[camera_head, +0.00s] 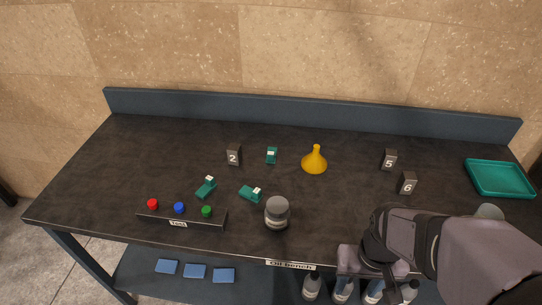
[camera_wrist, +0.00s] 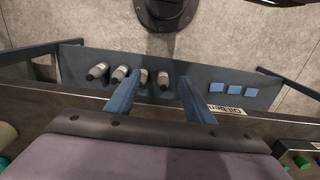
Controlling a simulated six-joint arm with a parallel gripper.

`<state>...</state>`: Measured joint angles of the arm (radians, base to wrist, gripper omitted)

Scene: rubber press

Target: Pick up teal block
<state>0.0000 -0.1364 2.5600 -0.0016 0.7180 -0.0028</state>
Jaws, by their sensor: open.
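Three small teal blocks with white labels lie on the dark bench in the head view. One teal block (camera_head: 206,188) is left of centre, a second teal block (camera_head: 250,193) is to its right, and a third teal block (camera_head: 271,157) is farther back. My gripper (camera_wrist: 158,100) shows in the wrist view with two blue fingers spread apart and nothing between them. It faces the lower shelf and the floor, away from the blocks. In the head view my arm is at the lower right, and the fingers are hidden there.
A button strip (camera_head: 182,218) and a grey jar (camera_head: 277,213) stand near the blocks. A yellow funnel (camera_head: 314,160), number markers (camera_head: 234,156) and a teal tray (camera_head: 500,179) are farther off. The bench's left side is clear.

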